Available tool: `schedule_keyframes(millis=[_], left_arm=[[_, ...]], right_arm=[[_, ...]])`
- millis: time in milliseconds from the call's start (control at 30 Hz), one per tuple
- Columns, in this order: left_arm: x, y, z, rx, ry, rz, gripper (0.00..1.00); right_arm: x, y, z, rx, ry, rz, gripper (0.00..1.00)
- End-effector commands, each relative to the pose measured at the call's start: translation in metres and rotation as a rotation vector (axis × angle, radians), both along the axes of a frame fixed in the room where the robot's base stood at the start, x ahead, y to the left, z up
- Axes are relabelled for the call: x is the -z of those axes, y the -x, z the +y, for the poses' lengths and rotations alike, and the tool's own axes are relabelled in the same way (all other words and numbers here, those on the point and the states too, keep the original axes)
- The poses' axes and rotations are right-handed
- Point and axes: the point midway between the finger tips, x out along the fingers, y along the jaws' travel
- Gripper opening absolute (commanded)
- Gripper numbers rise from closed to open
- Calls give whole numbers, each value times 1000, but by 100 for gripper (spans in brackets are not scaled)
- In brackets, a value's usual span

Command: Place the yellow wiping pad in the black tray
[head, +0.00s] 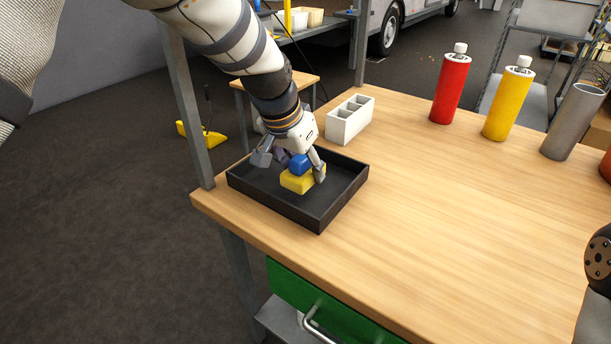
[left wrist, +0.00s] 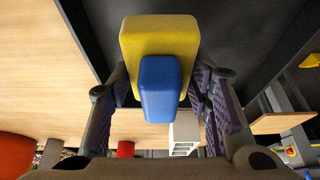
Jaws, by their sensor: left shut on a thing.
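The yellow wiping pad (head: 297,183) has a blue block-shaped handle (head: 299,164) on top. My left gripper (head: 291,165) points down over the black tray (head: 322,217) and is shut on the wiping pad by its blue handle. The pad lies within the tray's walls in the head view; whether it touches the tray floor I cannot tell. In the left wrist view the yellow pad (left wrist: 160,36) and blue handle (left wrist: 160,85) sit between the fingers. The tray stands on the table's left corner and holds nothing else that I can see. My right gripper is out of view.
A white divided box (head: 349,121) stands just behind the tray. A red bottle (head: 450,88), a yellow bottle (head: 508,103) and a grey cylinder (head: 573,122) stand along the table's back right. The middle of the wooden table (head: 440,210) is clear.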

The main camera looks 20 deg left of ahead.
Motion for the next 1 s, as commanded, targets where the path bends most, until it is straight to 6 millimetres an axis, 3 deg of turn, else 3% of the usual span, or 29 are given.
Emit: schedule_keyframes(millis=[233, 600, 633, 700, 1000], left_arm=[[38, -6, 6, 0, -1, 3, 15], [43, -6, 5, 1, -1, -2, 15], [42, -6, 5, 1, 0, -3, 52], [42, -6, 5, 1, -1, -2, 65], [40, -6, 5, 1, 0, -3, 65]], right_arm=[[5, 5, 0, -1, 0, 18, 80], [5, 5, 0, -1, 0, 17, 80], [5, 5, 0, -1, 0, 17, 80], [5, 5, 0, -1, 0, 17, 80], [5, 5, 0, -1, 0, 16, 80]])
